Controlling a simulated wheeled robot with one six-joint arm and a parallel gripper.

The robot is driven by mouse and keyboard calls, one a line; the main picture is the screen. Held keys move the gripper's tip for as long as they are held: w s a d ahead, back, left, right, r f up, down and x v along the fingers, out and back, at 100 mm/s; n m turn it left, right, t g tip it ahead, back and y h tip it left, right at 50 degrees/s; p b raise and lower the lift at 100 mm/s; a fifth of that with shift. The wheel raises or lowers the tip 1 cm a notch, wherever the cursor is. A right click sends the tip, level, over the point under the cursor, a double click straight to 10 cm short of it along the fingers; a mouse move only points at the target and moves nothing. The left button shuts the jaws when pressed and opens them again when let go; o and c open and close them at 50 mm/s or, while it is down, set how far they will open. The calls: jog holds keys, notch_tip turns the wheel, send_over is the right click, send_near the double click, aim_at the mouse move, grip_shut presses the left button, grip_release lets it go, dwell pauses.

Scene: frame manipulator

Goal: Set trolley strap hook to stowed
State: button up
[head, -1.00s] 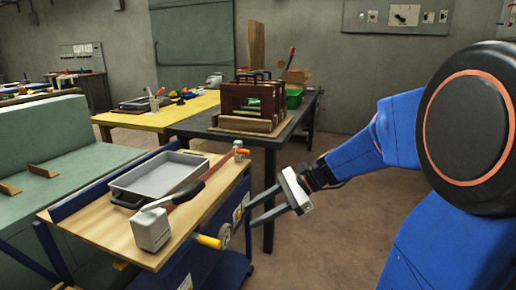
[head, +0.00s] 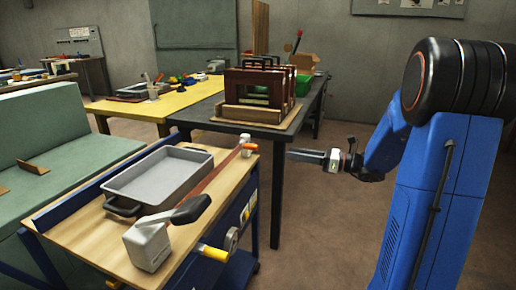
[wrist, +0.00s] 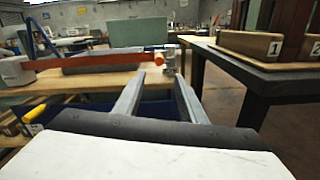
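The wooden-topped trolley (head: 85,235) stands at lower left. A red-brown strap (head: 222,172) crosses its top from a pale ratchet block with a black lever (head: 149,245) to the strap hook (head: 246,147), an orange-tipped piece by a small metal post at the far right corner. In the wrist view the hook's orange end (wrist: 159,59) shows beyond the fingers, beside the metal post (wrist: 170,60). My gripper (head: 291,154) is right of the trolley, apart from the hook, with nothing held. Its fingers (wrist: 159,82) are spread open in the wrist view.
A grey tray (head: 116,186) lies on the trolley beside the strap. A yellow handle (head: 213,253) sticks out from the trolley's side. A dark table (head: 205,111) with a wooden rack (head: 266,90) stands behind. Open floor lies beneath my gripper.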

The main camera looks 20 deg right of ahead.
aim_at(257, 148)
jog(key=x, duration=1.4)
jog(key=shift+w+a, duration=0.2)
jog(key=shift+a, duration=0.2)
grip_shut()
